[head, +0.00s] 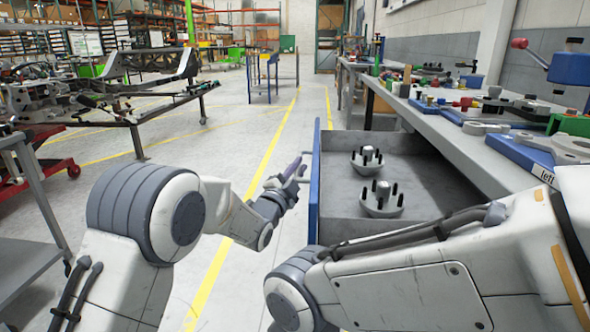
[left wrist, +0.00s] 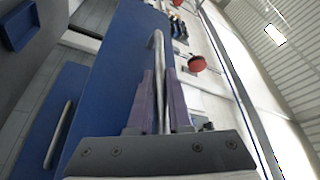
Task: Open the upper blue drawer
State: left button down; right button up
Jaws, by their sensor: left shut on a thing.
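The upper blue drawer (head: 314,190) stands pulled out from under the workbench in the head view, with its grey inside showing. Two grey hub-like parts with black studs, one farther (head: 368,161) and one nearer (head: 381,203), lie in it. My left gripper (head: 296,170) is at the outer side of the drawer front. In the left wrist view, its purple fingers (left wrist: 162,100) are shut on the bar handle (left wrist: 158,55) of the blue drawer front (left wrist: 112,75). My right arm reaches across the lower right of the head view; its gripper is not in view.
A lower blue front (left wrist: 45,120) with its own handle (left wrist: 57,135) shows in the left wrist view. The workbench top (head: 430,113) at right holds tools and parts. The floor aisle (head: 285,120) with yellow lines is clear left of the drawer. A grey cart (head: 25,250) stands at far left.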

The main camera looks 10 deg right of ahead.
pick_arm(q)
jog(key=shift+f, duration=0.1)
jog(key=c, duration=0.8)
grip_release()
jog(key=shift+c, duration=0.2)
jog(key=p+v, duration=0.1)
jog(key=v, duration=0.9)
jog(key=shift+s+a, duration=0.2)
